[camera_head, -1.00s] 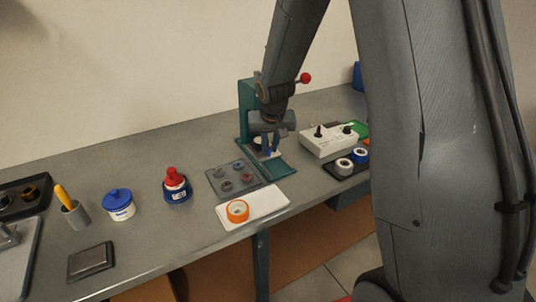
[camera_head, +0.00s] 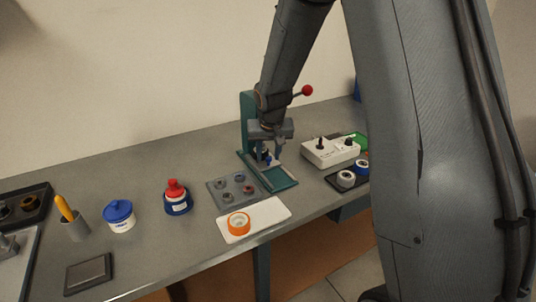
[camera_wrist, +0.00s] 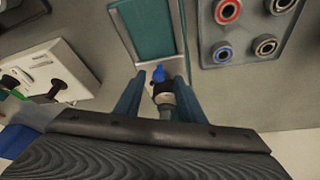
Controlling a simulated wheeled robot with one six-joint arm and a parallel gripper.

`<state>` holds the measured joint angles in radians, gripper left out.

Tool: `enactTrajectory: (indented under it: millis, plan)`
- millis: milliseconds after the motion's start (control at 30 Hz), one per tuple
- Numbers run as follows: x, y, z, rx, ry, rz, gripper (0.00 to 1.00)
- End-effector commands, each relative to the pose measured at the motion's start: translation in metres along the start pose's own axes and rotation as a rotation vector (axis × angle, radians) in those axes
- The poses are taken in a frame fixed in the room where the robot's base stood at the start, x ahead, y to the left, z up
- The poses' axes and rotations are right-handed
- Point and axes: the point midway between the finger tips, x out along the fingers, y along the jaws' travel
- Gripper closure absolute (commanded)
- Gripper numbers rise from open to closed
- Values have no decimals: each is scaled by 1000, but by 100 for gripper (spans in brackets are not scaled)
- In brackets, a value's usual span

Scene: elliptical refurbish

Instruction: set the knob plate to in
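The teal press (camera_head: 248,112) stands on the bench with a red-balled lever. Its teal base has a pale-edged bed (camera_head: 276,178), which also shows in the wrist view (camera_wrist: 150,28). A small blue knob (camera_wrist: 158,74) stands at the bed's inner end, with a dark round part behind it. I take this for the knob plate; the plate itself is mostly hidden. My gripper (camera_wrist: 157,88) is open, one finger on each side of the knob, with gaps visible. In the head view my gripper (camera_head: 267,158) is low inside the press, under its head.
A grey tray (camera_head: 217,201) of several rings lies left of the press base. A white control box (camera_head: 322,158) stands to the right. A white mat (camera_head: 264,224) with an orange ring (camera_head: 238,222) lies in front. The press frame closely surrounds my gripper.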

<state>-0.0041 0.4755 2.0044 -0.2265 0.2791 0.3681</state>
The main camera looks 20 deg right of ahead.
Motion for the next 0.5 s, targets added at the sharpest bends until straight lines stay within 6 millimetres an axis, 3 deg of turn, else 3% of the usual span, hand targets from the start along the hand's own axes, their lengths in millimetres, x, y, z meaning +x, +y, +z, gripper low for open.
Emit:
enactTrajectory:
  millis: [500]
  plan:
    - [-64,-1,-1,0,4,-1,64]
